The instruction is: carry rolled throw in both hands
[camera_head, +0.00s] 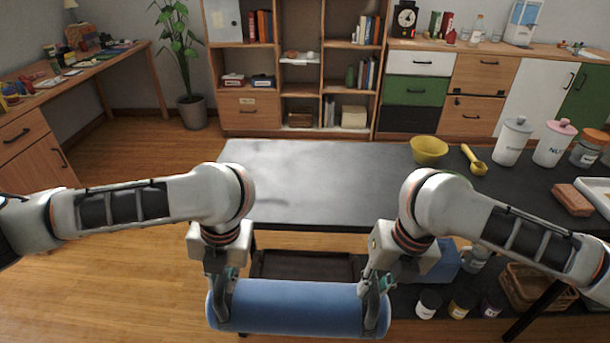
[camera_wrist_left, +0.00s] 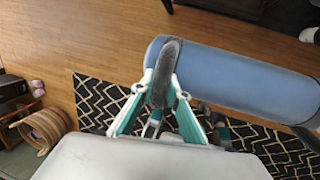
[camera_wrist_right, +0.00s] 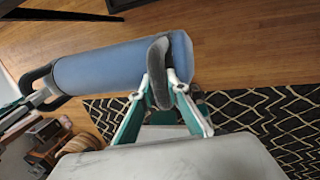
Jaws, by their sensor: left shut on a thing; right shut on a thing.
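The rolled throw (camera_head: 295,308) is a blue cylinder lying level across the bottom of the head view, with a dark handle loop near each end. My left gripper (camera_head: 224,296) is shut on its left handle, and my right gripper (camera_head: 374,292) is shut on its right handle. In the left wrist view the throw (camera_wrist_left: 235,78) runs off to the right from the left fingers (camera_wrist_left: 160,92). In the right wrist view the throw (camera_wrist_right: 105,66) runs to the left from the right fingers (camera_wrist_right: 160,88). It is held up off the floor, in front of the dark table.
The dark table (camera_head: 300,185) stands just beyond, with a yellow bowl (camera_head: 429,149), a yellow scoop (camera_head: 473,160) and canisters on its right. Its lower shelf holds jars and a basket (camera_head: 530,285). A patterned rug (camera_wrist_right: 250,115) lies on the wooden floor. Open floor is at left.

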